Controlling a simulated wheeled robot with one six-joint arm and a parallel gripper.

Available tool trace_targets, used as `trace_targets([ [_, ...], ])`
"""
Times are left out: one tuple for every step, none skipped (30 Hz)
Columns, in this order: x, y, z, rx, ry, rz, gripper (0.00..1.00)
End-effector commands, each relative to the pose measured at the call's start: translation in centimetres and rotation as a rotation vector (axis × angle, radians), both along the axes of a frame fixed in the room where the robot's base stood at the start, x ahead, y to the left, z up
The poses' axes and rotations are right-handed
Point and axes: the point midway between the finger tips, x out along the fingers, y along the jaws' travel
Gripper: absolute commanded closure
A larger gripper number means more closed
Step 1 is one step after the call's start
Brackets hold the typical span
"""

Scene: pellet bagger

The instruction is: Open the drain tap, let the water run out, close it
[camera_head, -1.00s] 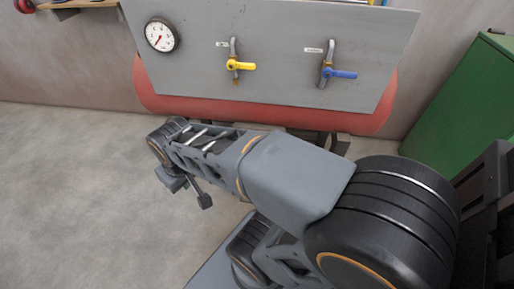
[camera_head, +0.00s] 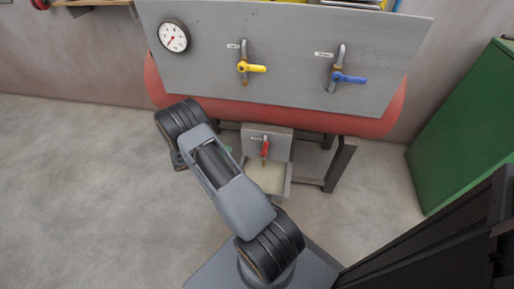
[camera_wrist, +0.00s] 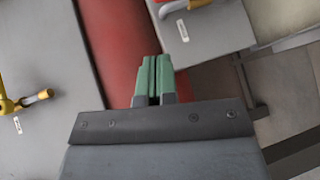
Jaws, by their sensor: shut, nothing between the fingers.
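The red-handled tap (camera_head: 265,148), which I take for the drain tap, sits on a small grey plate below the red tank. Its handle points roughly downward. A basin (camera_head: 286,189) with a pale inside lies under it; I cannot tell whether it holds water. My gripper (camera_wrist: 153,77) has green fingers close together and empty, in front of the red tank in the wrist view. In the head view only a bit of green shows past my arm, left of the tap.
A grey panel above carries a gauge (camera_head: 174,36), a yellow-handled tap (camera_head: 250,68) and a blue-handled tap (camera_head: 346,77). The yellow one also shows in the wrist view (camera_wrist: 30,100). A dark frame leg (camera_head: 341,163) stands right of the basin. A green cabinet (camera_head: 465,130) is at right.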

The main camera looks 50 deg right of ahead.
Motion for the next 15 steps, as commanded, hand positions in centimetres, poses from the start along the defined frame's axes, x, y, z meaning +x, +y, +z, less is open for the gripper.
trace_targets([
  [0.1,-0.4,-1.3,-0.037,0.003,0.017,1.0],
  [0.3,-0.6,-1.8,-0.058,-0.001,0.029,1.0],
  [0.4,-0.8,-2.5,-0.083,-0.006,0.043,1.0],
  [0.5,-0.9,-2.9,-0.099,-0.008,0.053,1.0],
  [0.6,-1.1,-3.3,-0.113,-0.013,0.061,1.0],
  [0.7,-1.2,-3.7,-0.128,-0.016,0.072,1.0],
  [0.7,-1.3,-4.0,-0.137,-0.019,0.078,1.0],
  [0.7,-1.4,-4.3,-0.145,-0.021,0.084,1.0],
  [0.8,-1.6,-4.5,-0.152,-0.024,0.089,1.0],
  [0.8,-1.7,-4.7,-0.157,-0.027,0.091,1.0],
  [0.7,-2.0,-4.8,-0.16,-0.027,0.094,1.0],
  [0.7,-2.3,-5.0,-0.163,-0.028,0.096,1.0],
  [0.6,-2.7,-5.0,-0.165,-0.029,0.096,1.0],
  [0.5,-3.1,-5.1,-0.164,-0.028,0.095,1.0],
  [0.3,-3.7,-5.2,-0.164,-0.028,0.095,1.0],
])
